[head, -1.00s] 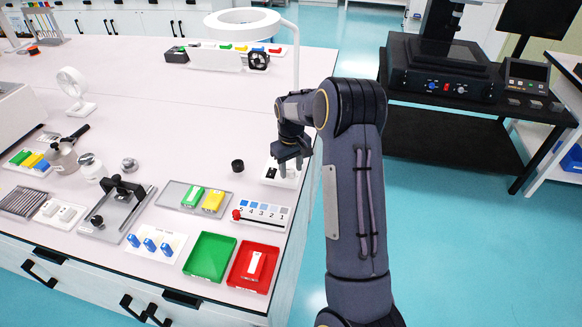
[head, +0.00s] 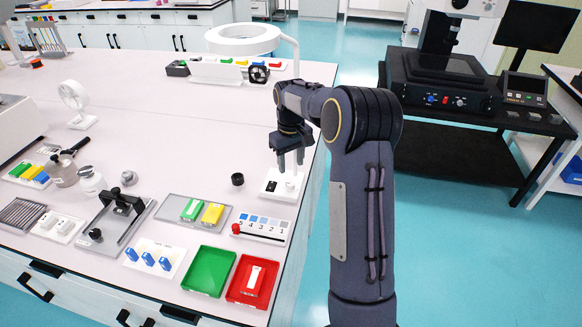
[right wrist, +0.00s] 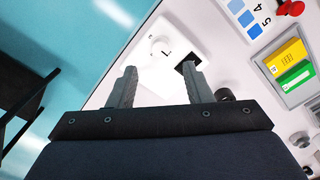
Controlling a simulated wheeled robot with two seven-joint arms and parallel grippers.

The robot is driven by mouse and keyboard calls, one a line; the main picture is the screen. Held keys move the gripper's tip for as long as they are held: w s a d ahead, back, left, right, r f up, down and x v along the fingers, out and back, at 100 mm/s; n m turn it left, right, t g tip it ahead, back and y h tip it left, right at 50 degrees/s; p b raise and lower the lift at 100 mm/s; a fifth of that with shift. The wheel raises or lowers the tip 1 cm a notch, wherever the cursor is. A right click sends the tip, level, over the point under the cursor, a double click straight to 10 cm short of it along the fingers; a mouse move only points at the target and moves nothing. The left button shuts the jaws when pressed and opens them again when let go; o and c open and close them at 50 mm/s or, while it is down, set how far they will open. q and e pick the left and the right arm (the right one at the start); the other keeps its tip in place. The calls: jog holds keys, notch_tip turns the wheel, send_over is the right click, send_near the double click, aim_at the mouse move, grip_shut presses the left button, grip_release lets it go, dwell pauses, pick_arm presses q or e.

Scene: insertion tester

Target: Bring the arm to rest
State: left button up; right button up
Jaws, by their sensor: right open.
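My right arm comes in from the lower right of the head view and bends over the right edge of the bench. My right gripper (head: 290,160) points down above a white plate (head: 274,187) with a black slot and a round white part. In the right wrist view the two fingers (right wrist: 157,88) are apart with nothing between them, and the white plate (right wrist: 158,58) lies beyond the fingertips. I cannot tell the exact height of the gripper above the plate. My left gripper is not in view.
A small black knob (head: 237,179) stands left of the plate. A numbered strip with a red knob (head: 262,231), a green tray (head: 208,270) and a red tray (head: 252,281) lie nearer. A white ring lamp (head: 243,39) stands behind. The bench middle is clear.

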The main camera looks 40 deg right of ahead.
dwell(0.5)
jog(key=s+a+r+t+y, duration=0.35)
jog(key=s+a+r, duration=0.65)
jog(key=s+a, duration=0.4)
jog(key=s+a+f+t, duration=0.1)
jog(key=s+a, duration=0.3)
jog(key=s, duration=0.3)
jog(key=s+a+f+t, duration=0.1)
jog(key=s+a+f, duration=0.1)
jog(key=s+a, duration=0.2)
jog(key=s, duration=0.3)
jog(key=shift+a+f, duration=0.25)
jog(key=shift+f, duration=0.05)
